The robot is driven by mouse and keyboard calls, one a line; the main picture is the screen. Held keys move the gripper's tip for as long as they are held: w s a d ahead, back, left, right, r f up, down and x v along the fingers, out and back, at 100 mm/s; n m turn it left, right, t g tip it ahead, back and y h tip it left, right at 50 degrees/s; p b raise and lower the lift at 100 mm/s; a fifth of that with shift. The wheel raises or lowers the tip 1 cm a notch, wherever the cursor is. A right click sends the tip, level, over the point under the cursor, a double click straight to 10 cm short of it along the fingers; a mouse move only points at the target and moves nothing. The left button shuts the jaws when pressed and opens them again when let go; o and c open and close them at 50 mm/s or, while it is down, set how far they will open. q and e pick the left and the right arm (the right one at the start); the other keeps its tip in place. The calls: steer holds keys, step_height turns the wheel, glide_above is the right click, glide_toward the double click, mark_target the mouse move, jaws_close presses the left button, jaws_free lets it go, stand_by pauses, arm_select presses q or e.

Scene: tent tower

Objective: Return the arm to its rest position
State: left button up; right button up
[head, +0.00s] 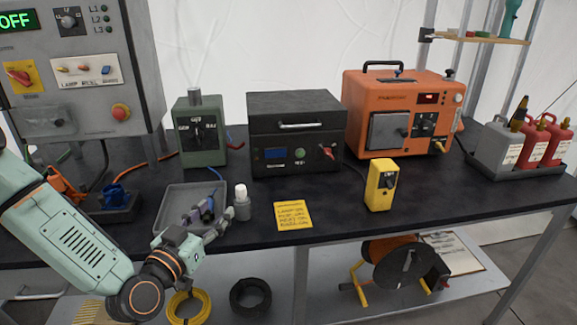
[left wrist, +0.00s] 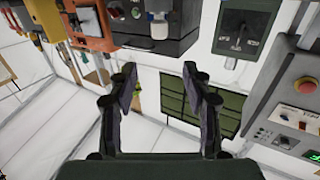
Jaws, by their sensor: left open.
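My left arm (head: 75,245) comes in from the left in the head view, pale green with a dark elbow joint low in the picture. My left gripper (head: 212,217) is over the front part of the bench, in front of the grey tray and near the small white bottle (head: 242,203). In the left wrist view, its two dark fingers (left wrist: 160,82) stand wide apart with nothing between them. I cannot tell how far the gripper is from the bench or tray. My right gripper is not in view.
The grey tray (head: 172,197) holds small items. A green box (head: 199,133), a black box (head: 296,145), an orange unit (head: 391,110) and a yellow device (head: 380,186) stand on the black bench (head: 335,222). A control cabinet (head: 75,75) is at left. Cable coils lie below.

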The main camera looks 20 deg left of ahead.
arm_select(q)
steer(key=s+d+f+g+h, duration=0.1)
steer(key=s+d+f+g, duration=0.2)
steer(key=d+f, duration=0.15)
steer(key=s+d+f+m+g+h, duration=0.1)
steer(key=s+d+f+g, duration=0.15)
steer(key=f, duration=0.35)
steer(key=s+d+f+g+h, duration=0.1)
steer(key=s+d+f+g, duration=0.15)
steer(key=d+f, duration=0.2)
steer(key=s+f+g+y, duration=0.1)
steer(key=s+f+g, duration=0.4)
steer(key=s, duration=0.5)
steer(key=s+d+f+n+g+y, duration=0.1)
steer(key=s+f+g, duration=0.4)
steer(key=s, duration=0.5)
steer(key=shift+s+d+b, duration=0.25)
steer(key=shift+b, duration=0.2)
steer(key=shift+a, duration=0.1)
